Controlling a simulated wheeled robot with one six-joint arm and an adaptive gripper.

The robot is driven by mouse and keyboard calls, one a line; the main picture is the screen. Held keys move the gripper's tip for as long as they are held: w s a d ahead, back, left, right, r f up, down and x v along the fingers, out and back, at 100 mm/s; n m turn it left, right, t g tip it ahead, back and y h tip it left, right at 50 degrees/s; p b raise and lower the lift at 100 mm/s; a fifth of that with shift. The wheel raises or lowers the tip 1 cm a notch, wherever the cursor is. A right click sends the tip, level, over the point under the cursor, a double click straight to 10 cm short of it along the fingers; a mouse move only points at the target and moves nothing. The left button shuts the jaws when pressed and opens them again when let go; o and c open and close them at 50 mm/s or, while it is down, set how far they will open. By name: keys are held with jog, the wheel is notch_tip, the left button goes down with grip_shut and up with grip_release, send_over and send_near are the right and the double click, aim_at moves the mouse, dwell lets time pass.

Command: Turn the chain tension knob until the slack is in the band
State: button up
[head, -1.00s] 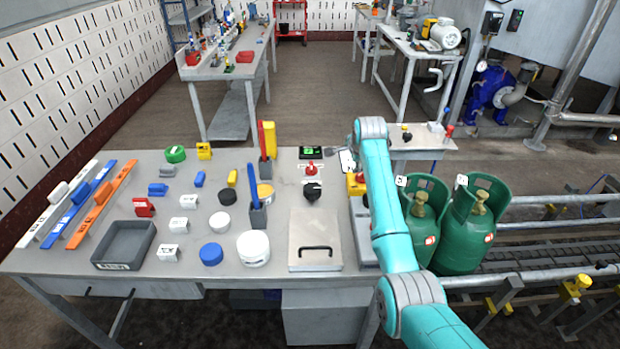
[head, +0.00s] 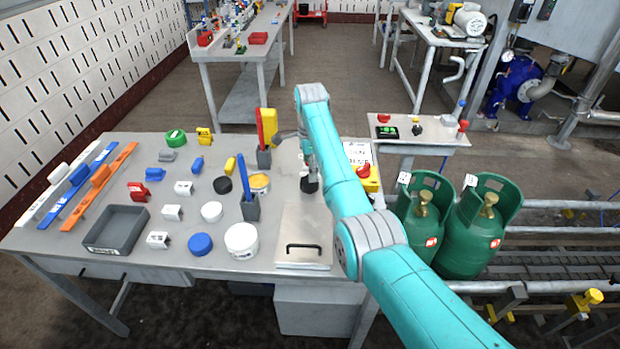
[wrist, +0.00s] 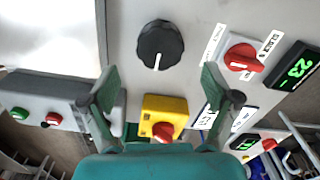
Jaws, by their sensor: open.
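A round black knob (wrist: 161,45) with a white pointer line sits on the grey panel, top centre in the wrist view. Its pointer faces down in that picture. In the head view the knob (head: 309,186) is partly hidden by my arm. My gripper (wrist: 162,76) is open and empty, its two fingers spread apart below the knob in the wrist view and not touching it. A green digital display (wrist: 296,67) at the right appears to read 23. A red knob (wrist: 243,58) with white labels sits between the black knob and the display.
A yellow box with a red button (wrist: 165,118) lies between and below the fingers. A lidded plate with a black handle (head: 303,240) is in front of the knob. Green gas cylinders (head: 469,235) stand at the right.

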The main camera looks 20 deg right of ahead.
aim_at(309, 184)
jog(key=shift+f, duration=2.45)
jog(key=c, duration=1.2)
